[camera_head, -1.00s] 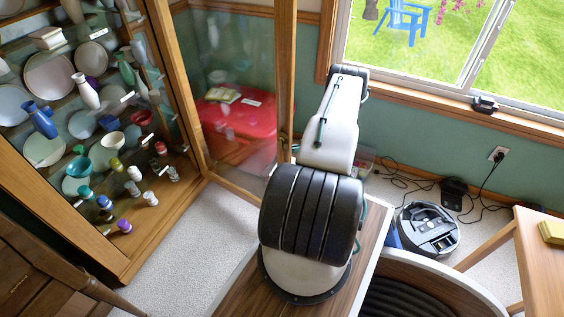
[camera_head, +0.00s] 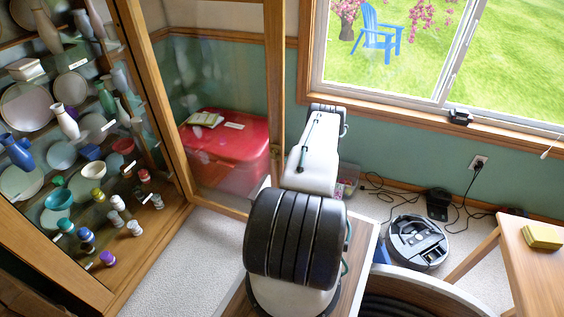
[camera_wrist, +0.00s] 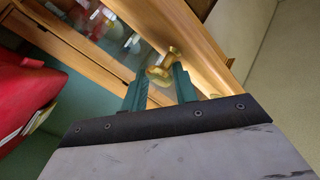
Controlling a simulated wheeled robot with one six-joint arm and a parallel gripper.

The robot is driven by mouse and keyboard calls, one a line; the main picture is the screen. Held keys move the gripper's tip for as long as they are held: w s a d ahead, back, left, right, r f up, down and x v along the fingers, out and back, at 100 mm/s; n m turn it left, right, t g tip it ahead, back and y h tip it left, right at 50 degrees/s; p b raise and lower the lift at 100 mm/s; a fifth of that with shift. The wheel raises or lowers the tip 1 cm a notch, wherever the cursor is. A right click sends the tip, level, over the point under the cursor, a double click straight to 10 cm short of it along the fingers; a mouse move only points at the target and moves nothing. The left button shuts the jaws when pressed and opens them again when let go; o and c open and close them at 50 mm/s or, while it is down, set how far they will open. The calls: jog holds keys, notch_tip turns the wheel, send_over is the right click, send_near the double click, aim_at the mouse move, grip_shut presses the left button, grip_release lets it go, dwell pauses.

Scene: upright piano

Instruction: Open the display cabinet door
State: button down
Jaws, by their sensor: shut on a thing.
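The display cabinet (camera_head: 150,265) stands at the left in the head view, its shelves in plain sight. Its wood-framed glass door (camera_head: 275,95) stands swung well out from the cabinet front, and a red bin shows through the glass. In the wrist view, the door's wooden frame (camera_wrist: 205,45) runs diagonally and carries a brass knob (camera_wrist: 162,74). My gripper (camera_wrist: 161,80) is shut on the knob, with one teal finger on each side. In the head view, my arm hides the fingers and most of the door's lower outer edge.
The red lidded bin (camera_head: 238,145) stands behind the door by the green wall. A robot vacuum (camera_head: 415,243) and cables lie on the floor at the right, near a wooden table (camera_head: 535,275). Vases and dishes crowd the shelves. Carpet (camera_head: 175,270) is clear before the cabinet.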

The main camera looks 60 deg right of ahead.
jog(key=c, duration=1.1)
grip_release()
jog(key=shift+w+a+f, duration=0.3)
jog(key=shift+f, duration=0.15)
jog(key=shift+s+d+r, duration=0.1)
jog(key=shift+s+d, duration=0.05)
jog(key=shift+s, duration=0.05)
jog(key=shift+r, duration=0.1)
